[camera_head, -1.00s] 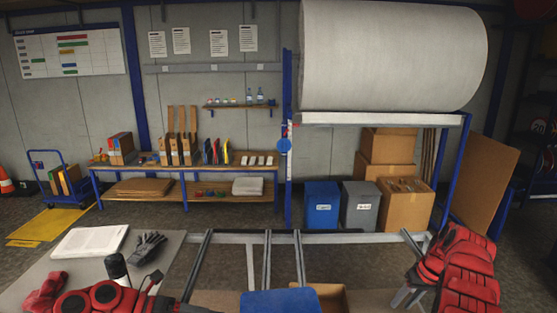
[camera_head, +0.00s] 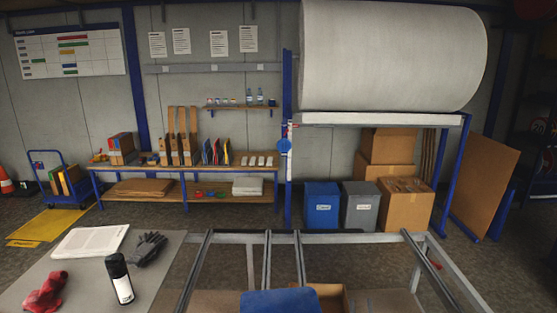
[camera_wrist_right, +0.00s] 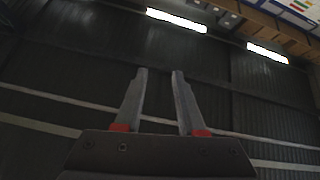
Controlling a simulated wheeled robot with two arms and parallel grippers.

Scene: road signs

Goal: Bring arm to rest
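My right gripper (camera_wrist_right: 158,74) shows in the right wrist view. Its two grey fingers stand apart with a clear gap and nothing between them. Behind the fingers are a dark ribbed ceiling and bright strip lights (camera_wrist_right: 177,20), so this wrist faces upward. In the head view I make out neither gripper clearly, and neither red arm crosses the work area. My left gripper is not in view.
A metal frame (camera_head: 202,262) and blue object (camera_head: 280,302) lie ahead. A wooden bench (camera_head: 225,170) stands behind.

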